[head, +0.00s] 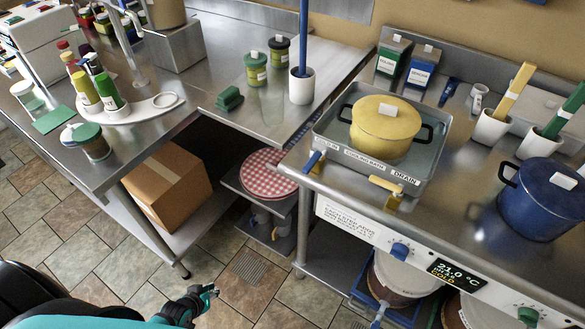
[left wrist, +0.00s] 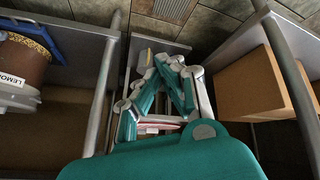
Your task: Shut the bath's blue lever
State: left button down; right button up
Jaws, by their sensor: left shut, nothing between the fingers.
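The cooling bath (head: 437,150) is a metal basin of water on the right counter. A yellow pot (head: 386,127) with a lid stands in it. The blue lever (head: 313,161) is at the bath's front left corner. A yellow lever (head: 385,185) is on the bath's front, near the DRAIN label. My left gripper (head: 210,292) is low over the tiled floor, well below and left of the blue lever, touching nothing. In the left wrist view the same gripper (left wrist: 172,66) is shut and empty; the blue lever does not show there. My right gripper is out of view.
A control panel (head: 400,250) with a blue knob runs along the counter's front. A low trolley with a red checked top (head: 268,173) stands between the counters. A cardboard box (head: 167,185) is under the left counter. The floor in front is clear.

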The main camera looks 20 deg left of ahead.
pick_arm(q)
jog(key=w+r+n+t+h+b, duration=0.1)
jog(key=w+r+n+t+b, duration=0.15)
jog(key=w+r, duration=0.75)
jog(key=w+r+n+t+h+b, duration=0.2)
jog(key=w+r+n+t, duration=0.15)
jog(key=w+r, duration=0.6)
jog(key=s+d+r+n+t+h+b, duration=0.1)
jog(key=d+r, duration=0.3)
jog(key=r, duration=0.6)
jog(key=s+d+r+n+t+h+b, duration=0.1)
jog(key=d+r+h, duration=0.3)
jog(key=r, duration=0.7)
jog(key=shift+s+d+t+b, duration=0.2)
jog(key=shift+d+t+b, duration=0.25)
jog(key=shift+d, duration=0.35)
jog(key=shift+r, duration=0.1)
